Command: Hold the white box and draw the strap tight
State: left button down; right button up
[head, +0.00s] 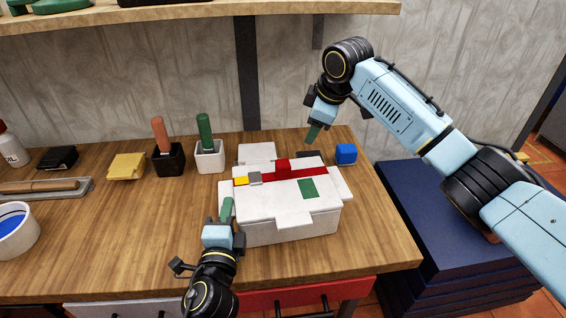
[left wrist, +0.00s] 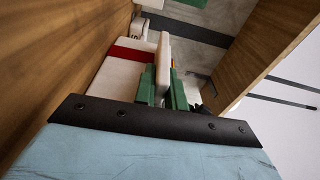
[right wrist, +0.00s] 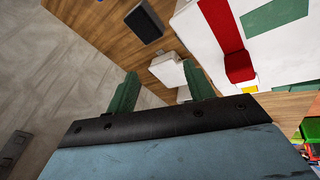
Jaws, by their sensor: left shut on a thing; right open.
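The white box (head: 285,232) stands on the wooden table, with pale tabs on its sides and a green patch (head: 308,188) on its lid. My right gripper (head: 313,133) is open and empty, above and behind the box.
A blue block (head: 345,153) and a dark flat item stand behind the box. To the left are a black pot (head: 168,160), a white pot (head: 210,157), yellow pads (head: 127,166) and a cup with blue inside (head: 17,231). A shelf (head: 190,14) hangs above.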

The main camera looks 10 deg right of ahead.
aim_at(284, 163)
jog(key=s+a+r+n+g+y, duration=0.2)
jog(key=s+a+r+n+g, duration=0.25)
jog(key=s+r, duration=0.2)
jog(key=shift+n+y, duration=0.3)
jog(key=shift+n, duration=0.05)
jog(key=x, duration=0.8)
jog(key=d+x, duration=0.1)
jog(key=x, duration=0.3)
jog(key=shift+s+f, duration=0.2)
jog(key=shift+f, duration=0.15)
grip_shut()
